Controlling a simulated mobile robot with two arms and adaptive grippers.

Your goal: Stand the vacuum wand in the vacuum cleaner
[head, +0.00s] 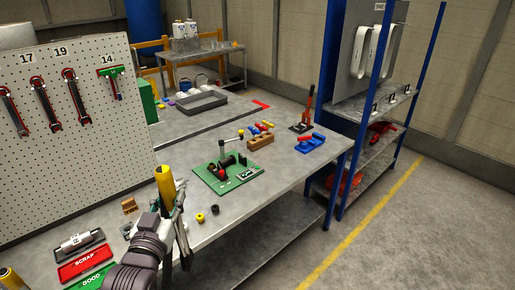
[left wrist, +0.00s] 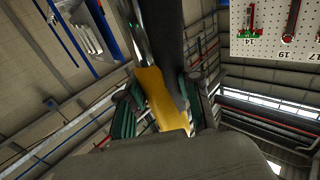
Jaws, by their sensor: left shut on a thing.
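My left gripper (head: 174,208) is in front of the near edge of the workbench. It is shut on a yellow tube-like piece (head: 165,181), which looks like part of the vacuum wand and stands roughly upright. In the left wrist view the yellow piece (left wrist: 154,92) lies between the dark green finger pads. A shiny silver rod and a dark grey tube show beyond it; I cannot tell how they join. The wand's lower end is hidden in the head view. I cannot make out the vacuum cleaner in either view. My right gripper is not in view.
The workbench (head: 255,205) holds a green fixture board (head: 215,182), a wooden block with coloured pieces (head: 260,141), and red and green trays (head: 84,263) at the near left. A blue-post shelf (head: 375,130) stands right. Floor beyond the yellow line is clear.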

